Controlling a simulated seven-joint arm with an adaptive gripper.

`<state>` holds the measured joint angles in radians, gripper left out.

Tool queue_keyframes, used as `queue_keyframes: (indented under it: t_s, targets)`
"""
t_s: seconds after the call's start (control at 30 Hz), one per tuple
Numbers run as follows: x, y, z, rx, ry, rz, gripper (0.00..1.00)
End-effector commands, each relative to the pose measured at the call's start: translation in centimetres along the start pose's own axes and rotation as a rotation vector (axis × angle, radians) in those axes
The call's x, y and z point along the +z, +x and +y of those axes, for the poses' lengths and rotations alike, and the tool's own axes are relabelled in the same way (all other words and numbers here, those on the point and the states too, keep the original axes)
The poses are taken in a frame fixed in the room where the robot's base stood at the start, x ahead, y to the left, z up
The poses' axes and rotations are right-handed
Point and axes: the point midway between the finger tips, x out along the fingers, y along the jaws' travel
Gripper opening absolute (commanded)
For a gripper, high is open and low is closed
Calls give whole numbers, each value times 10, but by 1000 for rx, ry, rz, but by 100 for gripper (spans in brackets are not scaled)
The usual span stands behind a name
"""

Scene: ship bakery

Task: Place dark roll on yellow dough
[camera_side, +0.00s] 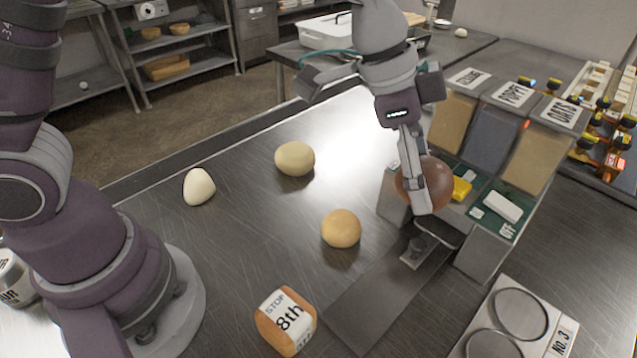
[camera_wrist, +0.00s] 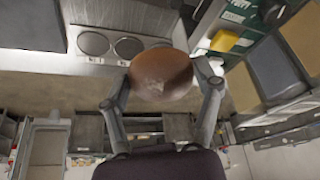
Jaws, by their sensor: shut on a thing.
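The dark roll (camera_side: 440,180), brown and round, is held between the fingers of my gripper (camera_side: 418,190), raised above the metal bench. In the wrist view the dark roll (camera_wrist: 160,75) sits between both fingertips of my gripper (camera_wrist: 163,88). A pale yellow dough ball (camera_side: 295,158) rests on the bench to the left of my gripper. A deeper golden-yellow ball (camera_side: 341,228) lies nearer the camera. Which of these two is the yellow dough, I cannot tell for sure. Neither touches the roll.
A whitish dough ball (camera_side: 199,187) lies at the left. An orange block marked "8th" (camera_side: 286,321) sits at the front. A metal stand with a green tray (camera_side: 497,232) and labelled bins (camera_side: 490,137) are at the right. The bench between the dough balls is clear.

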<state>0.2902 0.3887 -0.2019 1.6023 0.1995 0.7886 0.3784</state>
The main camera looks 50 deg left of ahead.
Motion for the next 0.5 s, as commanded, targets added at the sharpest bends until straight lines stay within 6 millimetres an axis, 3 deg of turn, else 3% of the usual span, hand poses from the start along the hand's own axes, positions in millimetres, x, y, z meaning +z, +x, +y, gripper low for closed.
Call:
queue_keyframes:
  t_s: [0.17,0.3,0.4,0.5]
  targets:
    - [32,-14,-67,-105,-241,25,33]
    - [77,-34,-125,-212,-479,53,33]
    - [112,-50,-156,-285,-630,72,33]
    - [139,-62,-175,-336,-737,86,33]
